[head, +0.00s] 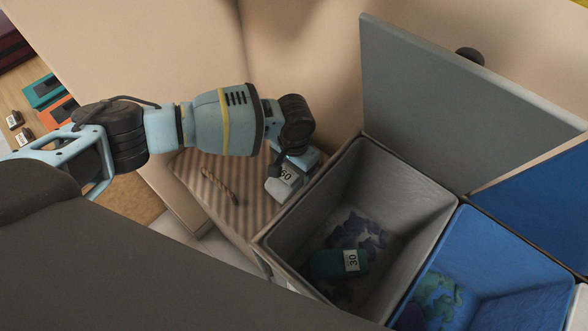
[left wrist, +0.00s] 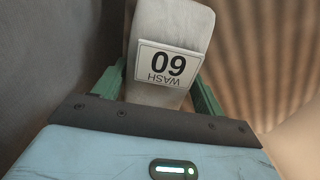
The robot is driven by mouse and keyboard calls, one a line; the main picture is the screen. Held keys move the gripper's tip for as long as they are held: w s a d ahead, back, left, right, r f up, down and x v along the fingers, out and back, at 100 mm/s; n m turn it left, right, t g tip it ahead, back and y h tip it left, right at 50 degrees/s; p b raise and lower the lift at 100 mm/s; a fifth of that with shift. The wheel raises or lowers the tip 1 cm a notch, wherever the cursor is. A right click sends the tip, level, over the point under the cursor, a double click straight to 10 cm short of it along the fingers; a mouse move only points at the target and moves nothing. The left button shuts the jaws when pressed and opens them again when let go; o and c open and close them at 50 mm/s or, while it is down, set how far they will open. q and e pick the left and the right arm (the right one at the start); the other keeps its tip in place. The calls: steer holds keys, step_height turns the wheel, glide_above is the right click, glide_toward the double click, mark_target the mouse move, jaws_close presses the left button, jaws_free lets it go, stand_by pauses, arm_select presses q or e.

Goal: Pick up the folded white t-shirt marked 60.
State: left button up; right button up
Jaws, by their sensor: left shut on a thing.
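The folded white t-shirt (head: 280,188) with a label reading 60 lies on a striped brown surface, beside the grey bin. In the left wrist view the white t-shirt (left wrist: 194,22) stands between the two green fingers, its label upside down and reading WASH 60. My left gripper (head: 288,166) reaches over it from the left and is shut on it. In the left wrist view the left gripper's (left wrist: 163,85) fingers press along both sides of the shirt. The fingertips are partly hidden in the head view. My right gripper is not in view.
An open grey bin (head: 278,236) holds purple cloth and a dark green folded item (head: 338,263) marked 30. A blue bin (head: 545,270) with green and purple cloth stands to its right. A raised grey lid (head: 450,110) stands behind. A twisted brown strip (head: 219,186) lies left of the shirt.

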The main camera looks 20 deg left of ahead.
arm_select(q)
step_height(320, 180, up, 8)
steer(key=shift+r+p, duration=0.25)
steer(key=shift+p, duration=0.75)
steer(key=shift+r, duration=0.75)
